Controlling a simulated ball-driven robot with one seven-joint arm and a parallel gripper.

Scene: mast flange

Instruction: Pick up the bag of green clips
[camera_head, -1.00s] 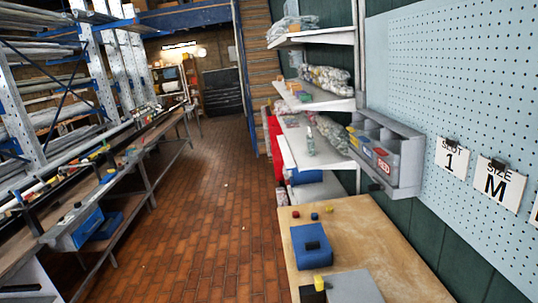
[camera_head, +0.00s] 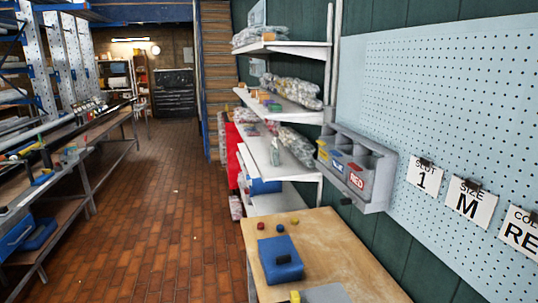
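I cannot pick out a bag of green clips for sure. Clear bags with small contents lie on the white wall shelves: one bag (camera_head: 259,36) on the top shelf, a long one (camera_head: 293,89) on the middle shelf, and another (camera_head: 297,145) on the shelf below. Their contents look greyish and mixed at this distance, so I cannot tell their colour. My gripper is not in view, so its state does not show.
A grey bin (camera_head: 376,178) with compartments and colour labels hangs on the right wall beside a pegboard (camera_head: 460,110) with signs. Below is a wooden table (camera_head: 340,262) with a blue box (camera_head: 280,260). A long bench (camera_head: 70,150) runs left. The brick floor (camera_head: 165,200) between is clear.

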